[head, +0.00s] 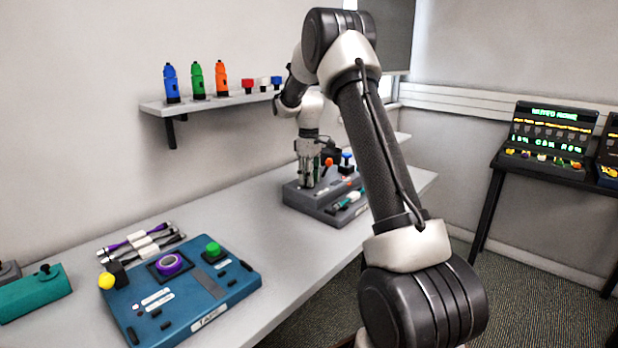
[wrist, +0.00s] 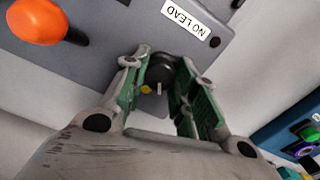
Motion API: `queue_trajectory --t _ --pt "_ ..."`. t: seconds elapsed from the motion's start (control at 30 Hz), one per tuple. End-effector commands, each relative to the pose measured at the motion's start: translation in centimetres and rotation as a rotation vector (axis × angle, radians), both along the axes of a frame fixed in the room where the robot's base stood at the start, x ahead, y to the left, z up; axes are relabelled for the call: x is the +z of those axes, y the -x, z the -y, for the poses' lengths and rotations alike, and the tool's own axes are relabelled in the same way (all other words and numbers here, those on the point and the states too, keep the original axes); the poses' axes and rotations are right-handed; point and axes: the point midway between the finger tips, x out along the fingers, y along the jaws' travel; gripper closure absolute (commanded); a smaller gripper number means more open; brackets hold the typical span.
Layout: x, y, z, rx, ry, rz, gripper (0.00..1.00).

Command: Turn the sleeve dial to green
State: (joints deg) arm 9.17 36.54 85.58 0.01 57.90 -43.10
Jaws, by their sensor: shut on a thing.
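My gripper (head: 309,183) points down at the left part of the grey console (head: 318,209) on the bench in the head view. In the wrist view my gripper (wrist: 165,62) has its green-padded fingers on either side of a small black dial (wrist: 160,70), and it is shut on it. A white pointer line and a yellow mark show at the dial's near edge. No green mark is visible; the fingers hide the dial's sides. In the head view the dial is hidden behind the fingers.
An orange knob (wrist: 38,20) and a "NO LEAD" label (wrist: 187,16) are on the same console. A blue console (head: 190,292) with a purple ring and green button stands nearer on the bench. A shelf (head: 210,103) with bottles is on the wall behind.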

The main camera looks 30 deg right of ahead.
Motion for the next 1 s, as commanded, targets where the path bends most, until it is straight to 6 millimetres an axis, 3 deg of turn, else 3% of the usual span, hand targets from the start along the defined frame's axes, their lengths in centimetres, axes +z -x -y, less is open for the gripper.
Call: queue_trajectory --t 1.0 --pt "0.11 -0.07 0.04 -0.962 0.0 0.003 0.96"
